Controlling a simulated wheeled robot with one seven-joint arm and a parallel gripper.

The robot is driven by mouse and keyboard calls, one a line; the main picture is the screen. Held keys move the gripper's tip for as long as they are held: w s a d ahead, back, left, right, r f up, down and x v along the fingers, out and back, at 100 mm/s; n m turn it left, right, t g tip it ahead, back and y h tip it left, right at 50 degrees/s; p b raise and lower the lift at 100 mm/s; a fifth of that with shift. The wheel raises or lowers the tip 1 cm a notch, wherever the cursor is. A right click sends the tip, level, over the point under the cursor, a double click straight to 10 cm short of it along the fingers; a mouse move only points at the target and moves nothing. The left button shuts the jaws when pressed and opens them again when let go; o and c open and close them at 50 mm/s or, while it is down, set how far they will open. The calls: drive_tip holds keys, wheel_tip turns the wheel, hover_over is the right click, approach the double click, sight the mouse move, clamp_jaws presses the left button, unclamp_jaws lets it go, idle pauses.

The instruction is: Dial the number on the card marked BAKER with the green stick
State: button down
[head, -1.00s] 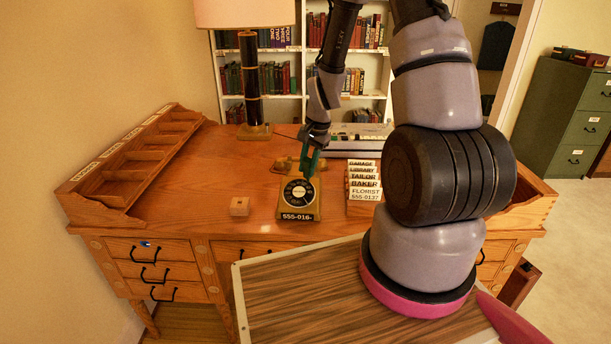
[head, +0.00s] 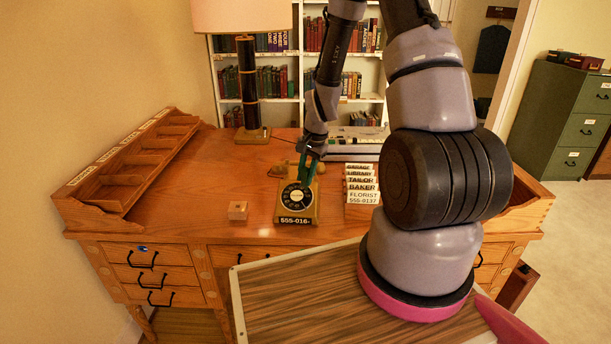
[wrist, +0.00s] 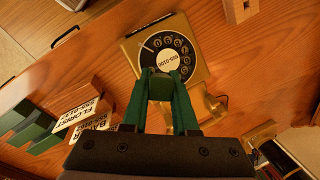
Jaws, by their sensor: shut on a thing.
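The rotary telephone (head: 284,212) stands on the desk, its black dial (head: 297,197) facing up; its front plate reads 555-016-. The dial also shows in the wrist view (wrist: 182,47). My gripper (head: 313,166) has green fingers and is at the dial's upper right in the head view. In the wrist view its fingers (wrist: 160,78) are close over the dial's rim, shut on the green stick (wrist: 160,88), which is mostly hidden between them. Contact with the dial cannot be told. The BAKER card (head: 363,187) stands behind the FLORIST card (head: 363,198); its number is covered in the head view.
A small wooden block (head: 238,210) lies left of the telephone. A lamp (head: 252,135) stands behind it, and a pigeonhole rack (head: 100,195) lines the left edge. My arm covers the desk's right part.

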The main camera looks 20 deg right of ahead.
drive_tip(key=shift+w+d+f, duration=0.1)
drive_tip(key=shift+w+f, duration=0.1)
drive_tip(key=shift+f, duration=0.3)
idle(0.3)
drive_tip(key=shift+s, duration=0.15)
drive_tip(key=shift+s+f, duration=0.35)
drive_tip(key=shift+s, duration=0.45)
drive_tip(key=shift+s+a+f, duration=0.3)
drive_tip(key=shift+s, duration=0.2)
drive_tip(key=shift+s+a+f, duration=0.3)
drive_tip(key=shift+s+a, duration=0.15)
drive_tip(key=shift+a, duration=0.25)
drive_tip(key=shift+r, duration=0.1)
